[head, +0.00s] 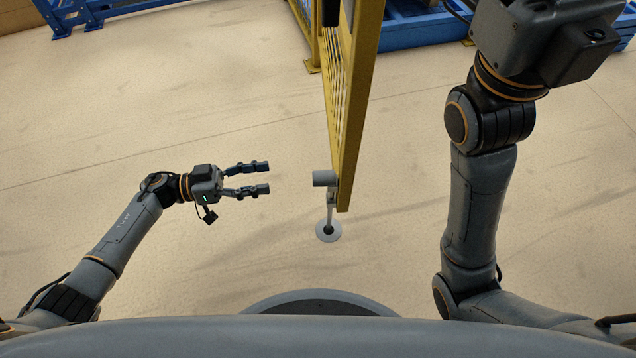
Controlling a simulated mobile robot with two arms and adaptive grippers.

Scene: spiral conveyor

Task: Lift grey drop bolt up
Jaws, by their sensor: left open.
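The grey drop bolt (329,206) is at the near lower end of the yellow gate (352,95). It has a short grey cylindrical handle (324,178) at the top and a thin rod running down to a round pale floor plate (328,231) with a dark centre. My left gripper (268,179) is open and empty, left of the handle, with its fingers pointing right towards it and a gap between them. My right arm (473,205) reaches up along the right side; its gripper fingers are not in view.
The yellow mesh gate runs away from me in the middle, between my two arms. Blue metal frames (412,32) stand at the back right, with more blue framework (75,14) at the back left. The pale floor (150,110) is clear around my left gripper.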

